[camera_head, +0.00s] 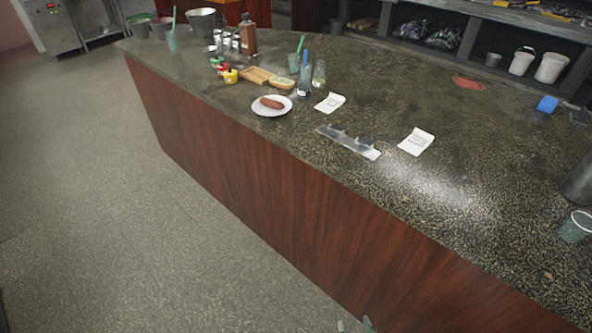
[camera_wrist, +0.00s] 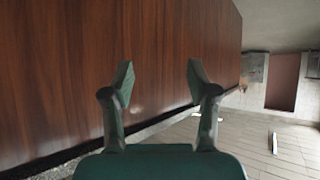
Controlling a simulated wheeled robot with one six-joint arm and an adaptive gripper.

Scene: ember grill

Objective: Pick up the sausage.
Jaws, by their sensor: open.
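The sausage (camera_head: 272,103) is reddish brown and lies on a round white plate (camera_head: 286,111) near the front edge of the counter in the head view. My gripper (camera_wrist: 160,78) shows in the wrist view with its two fingers spread apart and nothing between them. It faces the brown wooden panel of a counter and the tiled floor, away from the sausage. In the head view only small tips at the bottom edge, perhaps of my gripper, show below the counter top. The sausage is not in the wrist view.
The dark speckled counter (camera_head: 440,240) has bare room at its middle and right. The floor (camera_head: 100,200) is clear.

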